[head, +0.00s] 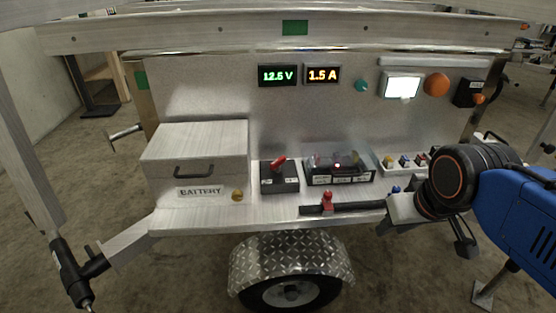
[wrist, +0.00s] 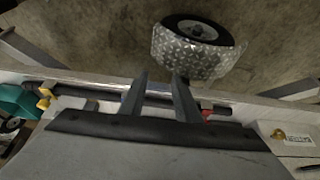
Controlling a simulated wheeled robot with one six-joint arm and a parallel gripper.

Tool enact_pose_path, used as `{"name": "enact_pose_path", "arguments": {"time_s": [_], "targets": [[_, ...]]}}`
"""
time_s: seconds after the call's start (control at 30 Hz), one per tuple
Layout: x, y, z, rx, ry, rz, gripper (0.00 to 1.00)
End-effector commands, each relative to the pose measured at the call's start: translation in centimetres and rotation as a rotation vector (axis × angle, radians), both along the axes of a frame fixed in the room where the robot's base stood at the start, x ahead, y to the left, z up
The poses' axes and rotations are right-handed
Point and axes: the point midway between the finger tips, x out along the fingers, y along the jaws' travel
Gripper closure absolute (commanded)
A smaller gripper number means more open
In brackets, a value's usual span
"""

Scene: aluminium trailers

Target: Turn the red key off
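The red key (head: 279,160) sits on top of a black switch box (head: 279,178) on the trailer shelf, in the middle of the head view. Its handle slants up to the right. My gripper (wrist: 161,78) shows two fingers apart with nothing between them in the wrist view. In the head view my arm's end is at the right, near the shelf's front edge, to the right of the switch box and apart from the key. The fingertips are hard to make out there. I cannot make out the key in the wrist view.
Left of the switch box stands a battery box (head: 195,155); right of it is a fuse block (head: 340,170). A dark bar with a red fitting (head: 327,203) lies along the front edge. Lit displays (head: 278,76) read 12.5 V and 1.5 A; a lamp (head: 402,86) glows.

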Motion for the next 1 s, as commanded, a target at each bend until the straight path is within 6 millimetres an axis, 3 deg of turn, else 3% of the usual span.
{"name": "enact_pose_path", "arguments": {"time_s": [0.17, 0.47, 0.77, 1.0], "targets": [[1.4, 0.6, 1.7, 0.023, 0.022, -0.030, 0.70], [7.7, 4.0, 8.5, 0.112, 0.124, -0.194, 0.70], [14.4, 9.2, 14.2, 0.167, 0.232, -0.382, 0.70], [19.3, 14.5, 17.5, 0.180, 0.309, -0.539, 0.70]]}}
